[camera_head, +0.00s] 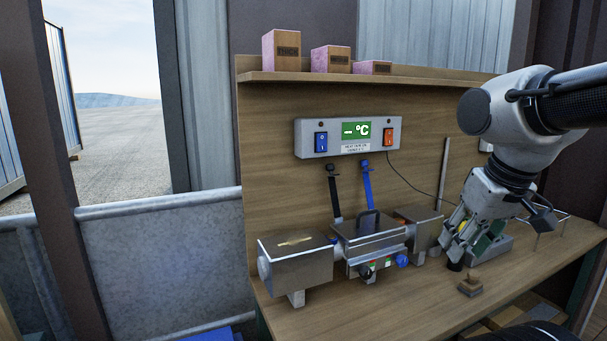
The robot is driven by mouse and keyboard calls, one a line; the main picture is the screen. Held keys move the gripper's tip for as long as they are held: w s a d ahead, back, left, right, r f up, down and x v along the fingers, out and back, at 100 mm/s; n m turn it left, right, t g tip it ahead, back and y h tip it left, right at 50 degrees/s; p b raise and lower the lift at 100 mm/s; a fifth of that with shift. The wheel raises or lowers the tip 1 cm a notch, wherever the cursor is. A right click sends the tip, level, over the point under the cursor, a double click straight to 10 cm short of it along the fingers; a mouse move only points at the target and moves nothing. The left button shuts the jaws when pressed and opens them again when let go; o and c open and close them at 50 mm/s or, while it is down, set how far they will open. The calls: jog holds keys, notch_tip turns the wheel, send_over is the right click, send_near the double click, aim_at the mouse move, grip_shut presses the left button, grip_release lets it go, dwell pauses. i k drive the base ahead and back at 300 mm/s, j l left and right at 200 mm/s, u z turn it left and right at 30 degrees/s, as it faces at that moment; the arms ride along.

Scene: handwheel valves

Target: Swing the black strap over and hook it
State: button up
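The black strap (333,190) hangs against the wooden back panel, below the left part of the control box. A blue strap (367,190) hangs to its right. Below both straps is a metal apparatus (368,242) with a handle on top of its middle block. The lower end of the black strap is close to the back of this block; whether it is hooked to anything I cannot tell. My gripper (455,250) points down at the right of the apparatus, well away from the black strap. Its fingers are small and partly overlapped, so their opening is unclear.
A control box (348,136) with blue and red switches and a green display is on the panel. A small wooden block (471,286) stands on the bench (400,308) near my gripper. A grey-green device (490,246) is just behind it. Boxes stand on the shelf (350,77).

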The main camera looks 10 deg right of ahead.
aim_at(331, 167)
jog(key=l+u, duration=0.4)
jog(key=k+l+u, duration=0.15)
jog(key=l+u, duration=0.25)
jog(key=k+l, duration=0.1)
jog(key=l, duration=0.3)
jog(key=k+l+u, duration=0.1)
jog(key=l, duration=0.3)
jog(key=k+l, duration=0.15)
jog(key=l, duration=0.2)
jog(key=k+l, duration=0.15)
jog(key=l, duration=0.25)
jog(key=i+j, duration=0.15)
jog(key=j, duration=0.25)
jog(key=i+j, duration=0.1)
jog(key=j, duration=0.3)
jog(key=i+j+u, duration=0.1)
jog(key=j, duration=0.3)
jog(key=i, duration=0.05)
